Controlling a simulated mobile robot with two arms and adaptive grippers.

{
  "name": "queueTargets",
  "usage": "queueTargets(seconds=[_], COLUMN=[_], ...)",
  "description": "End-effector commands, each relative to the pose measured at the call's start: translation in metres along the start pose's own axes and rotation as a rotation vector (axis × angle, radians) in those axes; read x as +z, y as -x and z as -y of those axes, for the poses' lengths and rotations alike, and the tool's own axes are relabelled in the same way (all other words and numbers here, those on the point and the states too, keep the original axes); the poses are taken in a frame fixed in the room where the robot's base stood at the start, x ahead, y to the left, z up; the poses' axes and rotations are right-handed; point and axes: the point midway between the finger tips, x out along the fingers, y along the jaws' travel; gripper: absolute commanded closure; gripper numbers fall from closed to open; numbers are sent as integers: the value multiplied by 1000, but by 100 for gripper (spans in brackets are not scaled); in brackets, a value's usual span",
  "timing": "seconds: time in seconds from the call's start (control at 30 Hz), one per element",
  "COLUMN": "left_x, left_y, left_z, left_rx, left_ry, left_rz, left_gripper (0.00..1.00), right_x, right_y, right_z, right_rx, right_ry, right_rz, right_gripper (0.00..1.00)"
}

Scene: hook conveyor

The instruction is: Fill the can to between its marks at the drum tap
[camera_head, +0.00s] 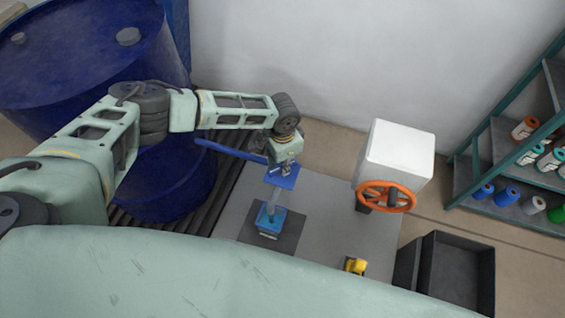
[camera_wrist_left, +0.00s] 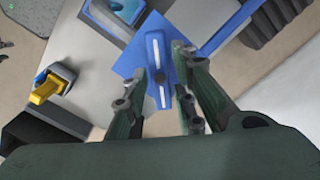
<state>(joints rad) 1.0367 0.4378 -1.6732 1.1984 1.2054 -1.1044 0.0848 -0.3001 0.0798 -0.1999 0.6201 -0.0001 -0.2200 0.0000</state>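The large blue drum (camera_head: 90,60) stands at the left. A blue pipe (camera_head: 230,151) runs right from it toward a flat blue plate (camera_head: 284,177), which I take as part of the tap. The blue can (camera_head: 268,222) stands on a dark square pad below; a greyish translucent column shows above it, and I cannot tell what it is. Its marks are not readable. My left gripper (camera_head: 281,165) is at the plate. In the left wrist view, my left gripper (camera_wrist_left: 158,88) has its fingers apart, with a blue, white-striped handle (camera_wrist_left: 156,60) beyond and between them. Contact is unclear. My right gripper is out of view.
A white box with an orange handwheel (camera_head: 386,196) stands right of the can. A yellow object (camera_head: 355,265) lies near the front of the grey table (camera_head: 325,210). A dark bin (camera_head: 457,270) and a shelf with coloured spools (camera_head: 507,196) are at the right.

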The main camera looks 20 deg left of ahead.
Motion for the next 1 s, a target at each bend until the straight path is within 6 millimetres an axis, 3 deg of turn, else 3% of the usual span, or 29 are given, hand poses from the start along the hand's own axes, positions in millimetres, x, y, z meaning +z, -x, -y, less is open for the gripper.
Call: queueTargets(seconds=[0.23,0.67,1.0], left_x=[0,0,0], left_y=[0,0,-1], left_z=[0,0,0], left_rx=[0,0,2], left_ry=[0,-48,-282], left_rz=[0,0,0], left_gripper=[100,100,100], right_x=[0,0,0], right_y=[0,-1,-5], right_z=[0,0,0], right_rx=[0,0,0], right_ry=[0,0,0], right_rz=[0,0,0], right_gripper=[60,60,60])
